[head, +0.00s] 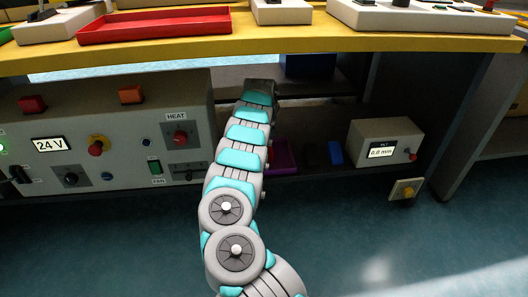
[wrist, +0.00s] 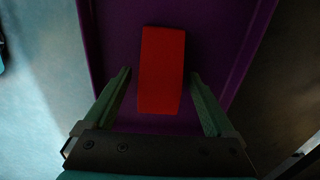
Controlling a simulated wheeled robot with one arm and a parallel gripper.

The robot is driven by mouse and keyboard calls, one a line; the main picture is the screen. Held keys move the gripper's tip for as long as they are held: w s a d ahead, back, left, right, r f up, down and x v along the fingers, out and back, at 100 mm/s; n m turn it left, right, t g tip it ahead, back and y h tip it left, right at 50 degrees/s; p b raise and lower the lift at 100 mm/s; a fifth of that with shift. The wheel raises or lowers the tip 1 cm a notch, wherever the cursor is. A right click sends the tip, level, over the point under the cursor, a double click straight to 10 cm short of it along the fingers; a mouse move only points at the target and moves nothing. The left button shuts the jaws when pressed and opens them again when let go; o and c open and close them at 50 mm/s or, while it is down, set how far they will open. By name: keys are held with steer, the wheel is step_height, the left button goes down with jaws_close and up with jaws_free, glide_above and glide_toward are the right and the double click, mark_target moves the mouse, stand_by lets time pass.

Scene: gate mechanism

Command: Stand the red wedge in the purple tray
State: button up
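The red wedge (wrist: 161,70) shows in the wrist view as a red block over the purple tray (wrist: 232,60). Its lower end lies between the two fingers of my gripper (wrist: 160,85). The fingers are apart, with a gap on each side of the wedge. I cannot tell whether the wedge rests on the tray floor. In the head view the purple tray (head: 284,156) sits on the lower shelf, partly behind my arm. The wedge and my fingertips are hidden in the head view.
A blue block (head: 335,152) stands right of the tray, and a grey box with a display (head: 385,142) is further right. A control panel (head: 110,125) stands to the left. The yellow-edged worktop (head: 400,43) hangs above the shelf.

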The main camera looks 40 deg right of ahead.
steer(key=shift+r, duration=0.1)
step_height(320, 180, up, 6)
steer(key=shift+r+p, duration=0.25)
steer(key=shift+p, duration=0.05)
steer(key=shift+r, duration=0.55)
